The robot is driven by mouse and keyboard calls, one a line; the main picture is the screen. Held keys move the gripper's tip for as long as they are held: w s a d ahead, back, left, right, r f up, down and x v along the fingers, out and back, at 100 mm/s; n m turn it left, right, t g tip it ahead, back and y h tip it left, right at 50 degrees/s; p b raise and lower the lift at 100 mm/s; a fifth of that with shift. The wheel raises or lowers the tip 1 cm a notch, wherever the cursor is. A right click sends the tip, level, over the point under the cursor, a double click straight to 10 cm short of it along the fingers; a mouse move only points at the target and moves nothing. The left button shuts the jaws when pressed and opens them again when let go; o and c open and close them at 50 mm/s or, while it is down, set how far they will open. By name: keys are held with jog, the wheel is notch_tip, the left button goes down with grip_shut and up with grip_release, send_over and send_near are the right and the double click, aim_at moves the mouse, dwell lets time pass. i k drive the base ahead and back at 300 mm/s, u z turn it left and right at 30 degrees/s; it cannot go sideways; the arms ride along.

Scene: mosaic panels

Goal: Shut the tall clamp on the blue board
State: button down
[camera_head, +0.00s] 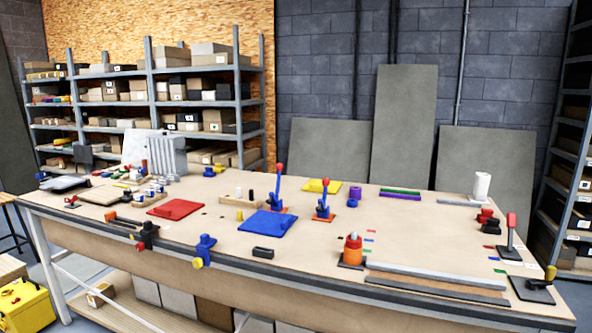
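The blue board (268,224) lies flat on the workbench near the middle. A tall blue toggle clamp (277,187) with a red knob stands at the board's back edge on an orange base, its lever upright. A second, shorter blue clamp (324,206) with a red knob stands on its own orange base to the right of the board, its lever also upright. I cannot tell whether either clamp touches the blue board. My gripper is not in view.
A red board (175,208) lies to the left and a yellow board (322,185) behind. A small black block (263,252) lies in front of the blue board. An orange cylinder (353,248) stands to the right. The workbench (430,235) has bare room at centre right.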

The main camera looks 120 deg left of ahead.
aim_at(279, 166)
jog(key=u, duration=0.1)
jog(key=k, duration=0.15)
jog(key=u, duration=2.9)
jog(key=k, duration=0.25)
jog(key=u, duration=1.75)
